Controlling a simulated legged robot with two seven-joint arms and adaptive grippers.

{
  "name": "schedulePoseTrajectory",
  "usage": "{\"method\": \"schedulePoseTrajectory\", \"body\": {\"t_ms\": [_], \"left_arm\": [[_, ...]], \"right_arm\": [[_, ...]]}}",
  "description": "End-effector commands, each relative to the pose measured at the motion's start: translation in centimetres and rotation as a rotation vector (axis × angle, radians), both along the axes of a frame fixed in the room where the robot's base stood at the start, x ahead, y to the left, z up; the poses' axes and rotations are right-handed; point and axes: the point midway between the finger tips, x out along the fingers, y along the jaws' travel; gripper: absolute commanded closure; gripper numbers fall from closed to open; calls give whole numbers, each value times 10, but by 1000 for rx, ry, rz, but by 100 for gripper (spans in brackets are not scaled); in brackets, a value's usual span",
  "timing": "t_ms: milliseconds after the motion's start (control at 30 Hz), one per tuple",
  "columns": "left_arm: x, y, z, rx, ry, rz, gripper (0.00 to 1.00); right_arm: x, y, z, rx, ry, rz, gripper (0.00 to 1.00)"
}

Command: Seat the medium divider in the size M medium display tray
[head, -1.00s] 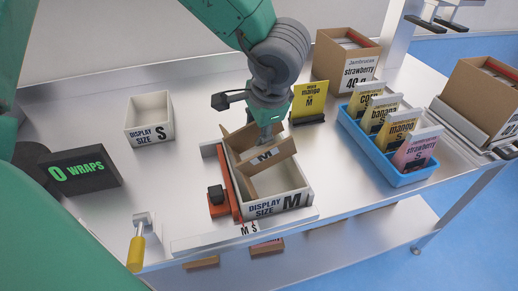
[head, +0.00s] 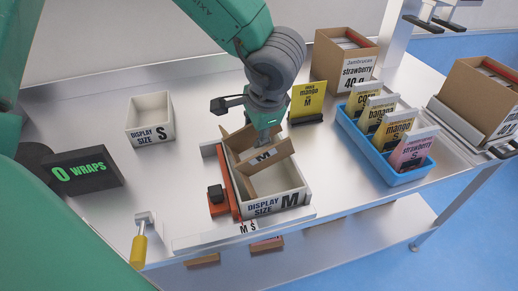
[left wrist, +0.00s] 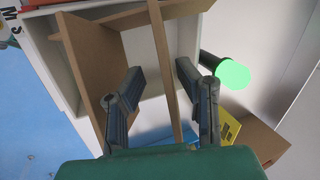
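The medium divider (head: 268,178) is brown crossed card with an M label. It sits tilted inside the white medium tray (head: 290,201), marked DISPLAY SIZE M, with panels sticking up above the rim. My left gripper (head: 264,138) is down at the divider's upper panel. In the left wrist view, the left gripper (left wrist: 160,68) has its fingers apart, one on each side of a divider panel (left wrist: 163,50), with gaps visible. The tray wall (left wrist: 62,70) shows there too. The fingertips are partly hidden in the head view. My right gripper is not in view.
A red-orange fixture (head: 222,180) stands at the tray's left side. A small S tray (head: 150,121) is at left, near the 0 WRAPS sign (head: 83,171).

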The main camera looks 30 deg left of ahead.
Motion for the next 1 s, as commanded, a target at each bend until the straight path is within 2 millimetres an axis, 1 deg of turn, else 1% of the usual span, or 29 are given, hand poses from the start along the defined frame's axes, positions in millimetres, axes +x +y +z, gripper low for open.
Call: {"method": "schedulePoseTrajectory", "body": {"t_ms": [167, 233, 267, 633, 767, 833, 867, 900, 1000], "left_arm": [[0, 2, -1, -3, 0, 1, 71], [0, 2, -1, -3, 0, 1, 92], [0, 2, -1, -2, 0, 1, 100], [0, -2, 0, 2, 0, 0, 100], [1, -1, 0, 0, -3, 1, 100], [1, 0, 0, -2, -5, 1, 100], [1, 0, 3, -2, -5, 1, 100], [1, 0, 19, -2, -4, 1, 100], [1, 0, 46, -4, -5, 2, 100]], "right_arm": [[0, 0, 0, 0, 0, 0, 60], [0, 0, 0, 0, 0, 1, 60], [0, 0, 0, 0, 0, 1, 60], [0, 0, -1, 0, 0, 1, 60], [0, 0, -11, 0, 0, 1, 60], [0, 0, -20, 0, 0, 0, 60], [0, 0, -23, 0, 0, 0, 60], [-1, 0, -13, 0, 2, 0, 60], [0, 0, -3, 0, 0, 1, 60]]}}
